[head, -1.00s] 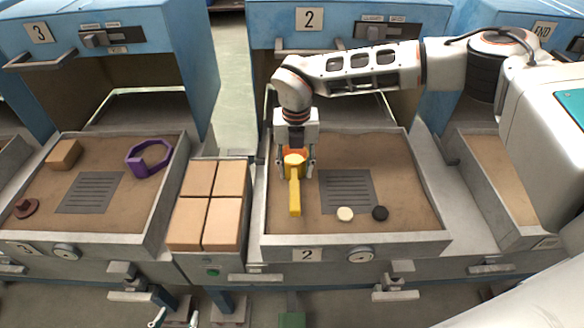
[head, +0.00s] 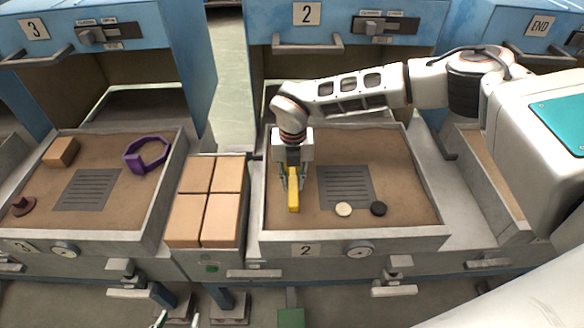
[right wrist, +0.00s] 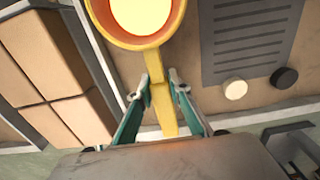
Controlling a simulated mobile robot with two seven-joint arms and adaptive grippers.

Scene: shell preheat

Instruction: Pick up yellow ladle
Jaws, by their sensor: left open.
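The yellow ladle (head: 293,202) is in the tray marked 2, its handle toward the front edge. In the head view its bowl is mostly hidden behind my right gripper (head: 292,182). In the right wrist view the ladle's round bowl (right wrist: 178,35) shows at the top, pale and bright inside. The right fingers (right wrist: 161,80) lie one on each side of the handle, close against it, and look shut on it. Of my left gripper (head: 177,318), only the open fingertips show at the bottom edge of the head view, far from the ladle.
A white disc (head: 344,209) and a black disc (head: 379,208) lie right of the ladle, near a grey grate (head: 346,184). Several tan blocks (head: 207,202) stand left of the tray. The tray marked 3 holds a purple ring (head: 133,155), a brown block (head: 61,152) and a brown hat-like piece (head: 22,206).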

